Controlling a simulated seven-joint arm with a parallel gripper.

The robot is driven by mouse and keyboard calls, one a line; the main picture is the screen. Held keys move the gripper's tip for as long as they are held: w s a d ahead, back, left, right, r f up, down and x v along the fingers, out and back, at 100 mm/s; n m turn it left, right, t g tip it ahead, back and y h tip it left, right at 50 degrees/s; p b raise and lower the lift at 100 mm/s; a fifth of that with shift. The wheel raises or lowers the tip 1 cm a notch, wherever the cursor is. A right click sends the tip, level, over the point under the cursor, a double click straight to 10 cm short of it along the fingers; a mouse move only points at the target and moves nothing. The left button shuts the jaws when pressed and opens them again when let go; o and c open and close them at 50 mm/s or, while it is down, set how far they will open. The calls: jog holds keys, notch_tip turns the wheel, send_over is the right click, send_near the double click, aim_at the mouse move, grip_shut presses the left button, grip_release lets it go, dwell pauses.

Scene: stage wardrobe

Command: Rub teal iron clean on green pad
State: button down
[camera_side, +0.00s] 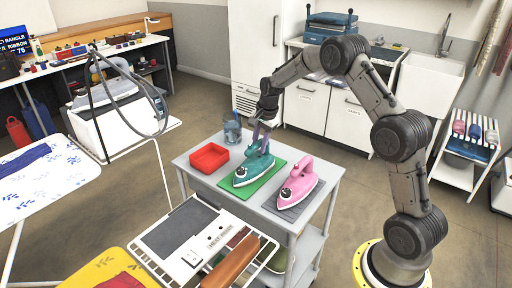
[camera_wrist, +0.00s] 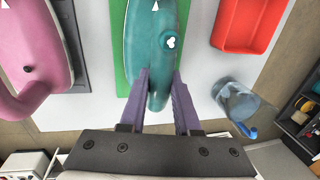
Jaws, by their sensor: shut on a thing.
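The teal iron (camera_side: 253,166) sits on the green pad (camera_side: 263,182) on a grey trolley top in the side view. In the wrist view the teal iron (camera_wrist: 150,50) lies between the two purple fingers of my gripper (camera_wrist: 157,85), which is shut on its rear handle end. The green pad (camera_wrist: 120,40) shows as a strip beside and under the iron. My gripper (camera_side: 260,132) comes down on the iron from above and behind in the side view. The iron's sole is hidden, so I cannot tell whether it presses on the pad.
A pink iron (camera_side: 298,182) stands on a dark grey pad (camera_side: 297,208) to the right. A red tray (camera_side: 209,158) lies to the left, and a clear blue-tinted jug (camera_side: 232,130) stands at the trolley's back corner. A white rack (camera_side: 205,240) is in front. Free trolley top is narrow.

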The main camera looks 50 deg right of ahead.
aim_at(253, 147)
jog(key=shift+w+d+f, duration=0.1)
jog(key=shift+d, duration=1.15)
jog(key=shift+w+d, duration=0.1)
jog(key=shift+d, duration=1.15)
jog(key=shift+w+a, duration=0.2)
jog(key=shift+a, duration=2.15)
jog(key=shift+w+a, duration=0.15)
jog(key=shift+a, duration=2.15)
jog(key=shift+s+d, duration=0.2)
jog(key=shift+d, duration=2.1)
jog(key=shift+s+d, duration=0.15)
jog(key=shift+d, duration=2.15)
jog(key=shift+s+a, duration=0.15)
jog(key=shift+a, duration=1.4)
jog(key=shift+s+a, duration=0.15)
jog(key=shift+a, duration=1.35)
jog(key=shift+s+a, duration=0.15)
jog(key=shift+a, duration=1.4)
jog(key=shift+w+d, duration=0.15)
jog(key=shift+d, duration=1.1)
jog(key=shift+w+d, duration=0.1)
jog(key=shift+d, duration=1.15)
jog(key=shift+a+r, duration=0.1)
jog(key=shift+r, duration=4.2)
